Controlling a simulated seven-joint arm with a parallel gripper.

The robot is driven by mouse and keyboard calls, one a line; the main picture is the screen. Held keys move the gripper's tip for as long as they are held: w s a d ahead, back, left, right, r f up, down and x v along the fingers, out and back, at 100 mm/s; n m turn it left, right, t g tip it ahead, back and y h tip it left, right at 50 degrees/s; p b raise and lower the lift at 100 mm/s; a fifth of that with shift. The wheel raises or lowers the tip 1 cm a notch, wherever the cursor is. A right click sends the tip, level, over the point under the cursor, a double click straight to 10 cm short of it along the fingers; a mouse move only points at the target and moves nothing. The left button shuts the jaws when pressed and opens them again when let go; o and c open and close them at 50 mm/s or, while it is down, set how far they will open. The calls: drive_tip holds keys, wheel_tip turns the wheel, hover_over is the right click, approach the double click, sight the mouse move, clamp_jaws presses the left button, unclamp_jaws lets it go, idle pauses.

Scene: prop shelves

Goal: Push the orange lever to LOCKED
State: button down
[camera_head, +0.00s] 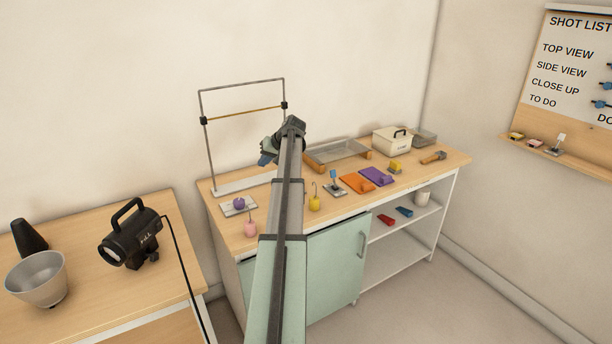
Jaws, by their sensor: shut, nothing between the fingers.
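I cannot pick out an orange lever or a LOCKED mark for certain. An orange flat piece (356,182) lies on the workbench, right of my arm, but its details are too small to tell whether it is a lever. A small grey plate with an upright blue-tipped part (334,184) stands just left of it. My gripper (265,158) is at the far end of my arm, over the back of the bench and left of these things. It is shut and empty, small in view and partly hidden by my wrist. My arm hides part of the bench behind it.
A purple flat piece (376,176), a yellow block (395,167) and a metal tray (335,153) share the bench. A white box (391,140) stands at the back right. A wire frame (207,150) rises at the left. A black lamp (130,236) stands on the left table.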

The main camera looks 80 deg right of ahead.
drive_tip(key=s+d+m+h, duration=0.1)
drive_tip(key=s+d, duration=0.1)
drive_tip(key=s, duration=0.9)
drive_tip(key=s+d+m+g+h, duration=0.1)
drive_tip(key=s+d+m, duration=0.1)
drive_tip(key=s, duration=1)
drive_tip(key=shift+d+f, duration=0.15)
drive_tip(key=shift+d, duration=0.7)
drive_tip(key=x, duration=0.9)
drive_tip(key=shift+d+f, duration=0.1)
drive_tip(key=shift+f, duration=0.2)
drive_tip(key=w, duration=0.3)
drive_tip(key=shift+a+f, duration=0.2)
drive_tip(key=shift+f, duration=0.05)
drive_tip(key=shift+w+a, duration=0.1)
drive_tip(key=shift+w, duration=0.5)
drive_tip(key=shift+r+g, duration=0.1)
drive_tip(key=shift+g, duration=0.2)
drive_tip(key=shift+w+d+r+y, duration=0.1)
drive_tip(key=shift+w+d+y, duration=0.1)
drive_tip(key=shift+d+y, duration=0.1)
